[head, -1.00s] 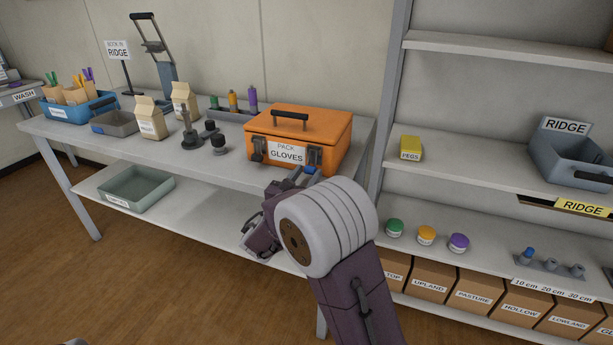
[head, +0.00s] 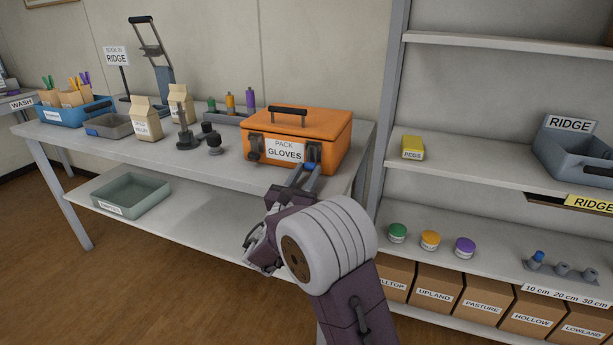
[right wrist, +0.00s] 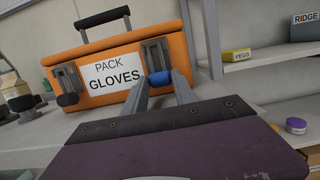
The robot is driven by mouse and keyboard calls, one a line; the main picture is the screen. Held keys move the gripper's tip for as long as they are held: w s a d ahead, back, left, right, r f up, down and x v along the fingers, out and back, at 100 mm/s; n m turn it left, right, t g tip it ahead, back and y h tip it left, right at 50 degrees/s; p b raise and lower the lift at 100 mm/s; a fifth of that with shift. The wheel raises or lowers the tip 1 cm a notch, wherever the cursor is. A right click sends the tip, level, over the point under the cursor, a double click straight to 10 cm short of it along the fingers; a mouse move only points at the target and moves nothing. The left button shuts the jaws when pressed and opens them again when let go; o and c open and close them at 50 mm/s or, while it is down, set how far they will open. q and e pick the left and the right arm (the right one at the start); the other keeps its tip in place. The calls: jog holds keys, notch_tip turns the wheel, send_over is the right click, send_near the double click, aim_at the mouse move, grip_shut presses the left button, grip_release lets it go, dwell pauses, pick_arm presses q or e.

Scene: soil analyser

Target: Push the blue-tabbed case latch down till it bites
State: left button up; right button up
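The orange case (head: 335,135), labelled "PACK GLOVES", stands lid down on the table with its black handle on top. Its right-hand latch (right wrist: 155,52) is a grey lever on the case front with a blue tab (right wrist: 158,78) at its lower end; the tab also shows in the head view (head: 310,167). I cannot tell whether the latch has bitten. My right gripper (head: 303,177) is at the case's front right. In the right wrist view its two fingers (right wrist: 160,88) stand apart, with their tips either side of the blue tab; contact is unclear. My left gripper is out of view.
A second latch with a dark tab (right wrist: 68,99) is left of the label. Dark knobbed parts (head: 214,146) and paper bags (head: 146,119) stand on the table (head: 215,170) left of the case. A shelf unit (head: 470,165) stands close on the right.

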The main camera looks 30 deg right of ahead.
jog(key=o, duration=0.3)
jog(key=p+v, duration=0.2)
jog(key=v, duration=0.7)
